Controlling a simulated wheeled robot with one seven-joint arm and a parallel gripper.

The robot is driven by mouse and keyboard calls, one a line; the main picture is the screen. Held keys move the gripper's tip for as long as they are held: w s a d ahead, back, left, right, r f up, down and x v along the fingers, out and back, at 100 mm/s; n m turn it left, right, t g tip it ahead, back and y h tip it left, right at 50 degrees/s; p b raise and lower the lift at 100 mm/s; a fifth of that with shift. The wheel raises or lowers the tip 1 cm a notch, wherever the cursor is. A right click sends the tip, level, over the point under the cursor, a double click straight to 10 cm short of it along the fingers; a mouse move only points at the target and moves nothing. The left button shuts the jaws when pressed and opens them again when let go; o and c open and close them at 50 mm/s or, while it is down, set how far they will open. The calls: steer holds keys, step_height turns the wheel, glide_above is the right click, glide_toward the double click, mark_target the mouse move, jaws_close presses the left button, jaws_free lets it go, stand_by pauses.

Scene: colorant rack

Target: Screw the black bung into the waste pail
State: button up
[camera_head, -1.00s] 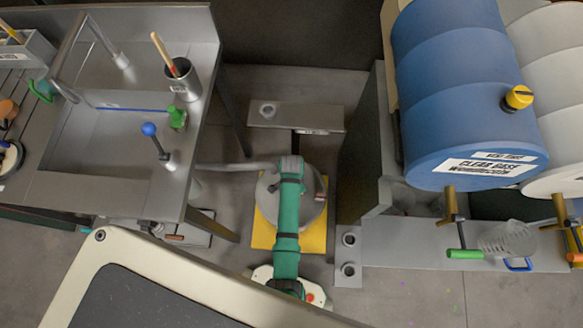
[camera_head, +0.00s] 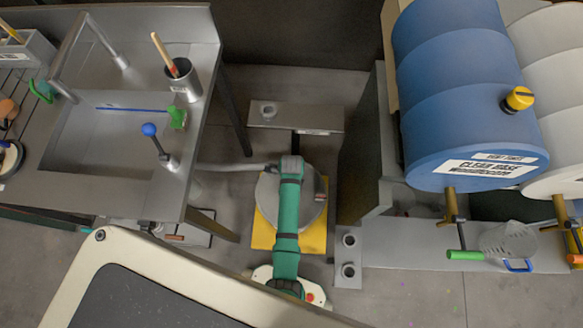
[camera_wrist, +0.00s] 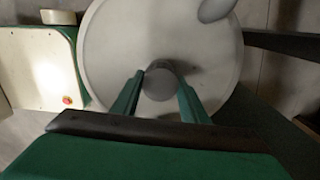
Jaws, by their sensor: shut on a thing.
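The waste pail (camera_head: 312,207) stands on a yellow base, seen from above, with its round grey top partly covered by my green arm. In the wrist view the pail's pale top (camera_wrist: 112,48) fills the middle. My gripper (camera_wrist: 160,80) is over this top, its two green fingers shut on a small round piece, the bung (camera_wrist: 158,86), which looks grey in this light. A dark curved edge or shadow lies just behind it. How deep the bung sits in the opening is hidden. In the head view my arm hides the bung and fingertips.
A grey hose (camera_head: 232,167) runs from the sink side to the pail; a grey rounded part (camera_wrist: 216,9) is near the far edge of the top. The yellow base (camera_head: 262,235) lies under the pail. A steel sink bench (camera_head: 190,75) is left, a blue drum (camera_head: 455,90) right.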

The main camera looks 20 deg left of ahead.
steer(key=m, duration=0.3)
steer(key=shift+s, duration=0.1)
steer(key=o, duration=1)
steer(key=n, duration=0.3)
steer(key=shift+n, duration=0.4)
steer(key=n, duration=1)
steer(key=shift+w+a, duration=0.1)
steer(key=shift+w, duration=0.15)
steer(key=shift+s, duration=0.15)
